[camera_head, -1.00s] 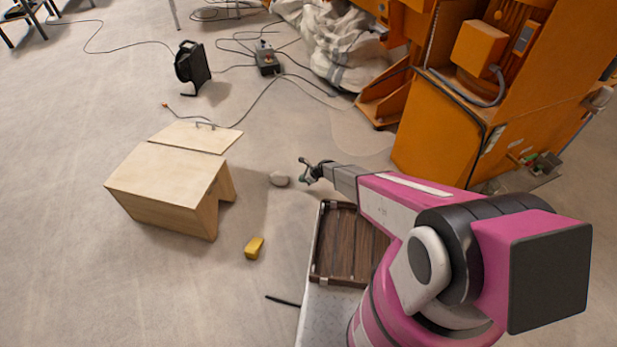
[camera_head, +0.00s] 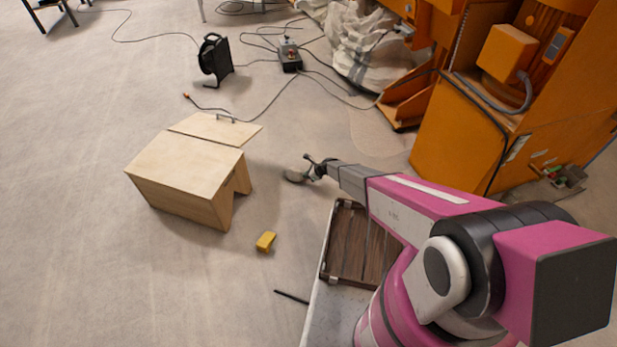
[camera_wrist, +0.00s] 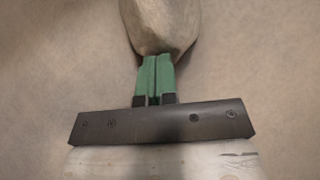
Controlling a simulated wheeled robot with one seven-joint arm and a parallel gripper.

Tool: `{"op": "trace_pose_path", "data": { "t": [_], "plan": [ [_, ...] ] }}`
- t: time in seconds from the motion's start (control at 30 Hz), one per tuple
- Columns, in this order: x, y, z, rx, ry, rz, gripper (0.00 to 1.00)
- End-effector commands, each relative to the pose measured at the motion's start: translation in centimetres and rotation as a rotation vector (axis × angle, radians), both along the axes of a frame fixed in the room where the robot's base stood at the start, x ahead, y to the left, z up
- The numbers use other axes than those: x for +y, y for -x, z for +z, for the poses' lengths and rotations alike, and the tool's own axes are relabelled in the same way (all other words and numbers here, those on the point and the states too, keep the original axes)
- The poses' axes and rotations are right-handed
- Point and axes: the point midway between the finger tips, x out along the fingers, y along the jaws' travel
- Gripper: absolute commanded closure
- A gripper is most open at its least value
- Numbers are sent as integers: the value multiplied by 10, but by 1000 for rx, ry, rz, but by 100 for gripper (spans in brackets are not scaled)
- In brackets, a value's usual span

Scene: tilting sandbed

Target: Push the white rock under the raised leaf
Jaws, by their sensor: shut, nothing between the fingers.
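The white rock (camera_head: 296,176) lies on the sandy floor, right of the pale wooden box (camera_head: 180,165). A flat wooden leaf (camera_head: 216,129) with a small handle joins the box's far top edge. A dark gap shows under the wood on the box's right side. My gripper (camera_head: 311,172) is shut and empty, low at the rock's right side. In the wrist view, the green fingertips (camera_wrist: 155,62) are together against the near end of the rock (camera_wrist: 165,22), or very close to it. The rock's far end is out of that view.
A yellow block (camera_head: 266,241) lies near the box's front right, with a dark rod (camera_head: 291,296) nearer me. The floor between rock and box looks clear. A brown slatted tray (camera_head: 350,245) is under my arm. An orange machine (camera_head: 470,130) stands right.

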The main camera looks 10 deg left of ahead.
Motion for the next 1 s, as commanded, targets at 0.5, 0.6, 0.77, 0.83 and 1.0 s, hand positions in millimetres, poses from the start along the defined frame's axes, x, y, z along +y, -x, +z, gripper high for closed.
{"op": "trace_pose_path", "data": {
  "t": [0.5,0.6,0.77,0.83,1.0],
  "plan": [
    [152,-16,-3,-1,-2,5,100],
    [182,-19,-3,0,-1,6,100],
    [230,-25,-3,-1,-2,5,100],
    [251,-27,-3,0,-2,4,100],
    [288,-30,-2,0,-1,3,100]
  ]
}}
